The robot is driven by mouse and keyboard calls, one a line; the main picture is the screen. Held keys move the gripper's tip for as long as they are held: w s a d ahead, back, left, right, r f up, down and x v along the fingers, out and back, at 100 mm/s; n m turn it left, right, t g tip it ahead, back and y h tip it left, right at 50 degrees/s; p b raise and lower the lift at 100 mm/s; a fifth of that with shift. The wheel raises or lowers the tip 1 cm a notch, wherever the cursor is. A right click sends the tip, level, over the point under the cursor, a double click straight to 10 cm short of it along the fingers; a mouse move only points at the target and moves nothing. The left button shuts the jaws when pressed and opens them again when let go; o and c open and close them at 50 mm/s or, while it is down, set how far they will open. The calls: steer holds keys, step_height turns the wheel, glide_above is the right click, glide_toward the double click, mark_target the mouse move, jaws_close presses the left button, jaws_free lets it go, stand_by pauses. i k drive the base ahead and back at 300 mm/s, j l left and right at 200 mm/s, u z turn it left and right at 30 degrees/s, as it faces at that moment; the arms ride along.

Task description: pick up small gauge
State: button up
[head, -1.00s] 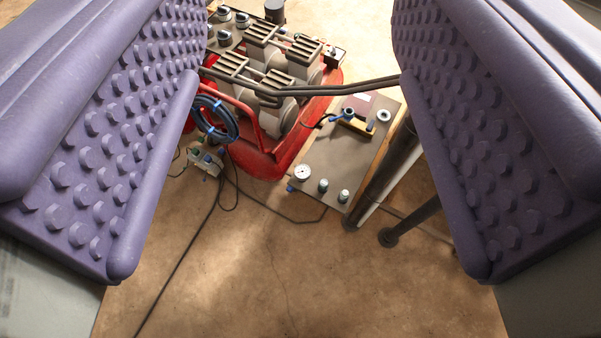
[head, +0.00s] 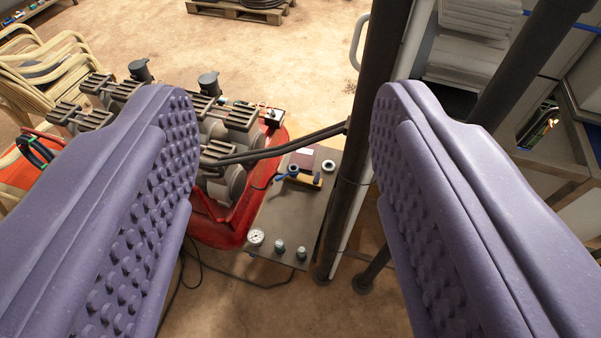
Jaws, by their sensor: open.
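The small gauge (head: 256,237) has a round white dial and sits at the near left corner of a grey bench top (head: 309,211). My gripper (head: 283,160) is open and empty. Its two purple studded fingers frame the bench from left and right. The gauge shows between them, beyond the fingers and apart from them.
A red machine (head: 222,228) with grey cylinders stands left of the bench. Dark vertical pipes (head: 352,150) rise along the bench's right side. A yellow-handled tool (head: 303,178), a ring (head: 328,166) and a dark red box (head: 305,157) lie at the bench's far end. Stacked chairs (head: 40,75) stand at left.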

mark_target(257, 238)
steer(key=i+j+z, duration=0.3)
steer(key=i+j, duration=0.15)
steer(key=i+j+z, duration=0.3)
steer(key=i+j, duration=0.2)
steer(key=j, duration=0.1)
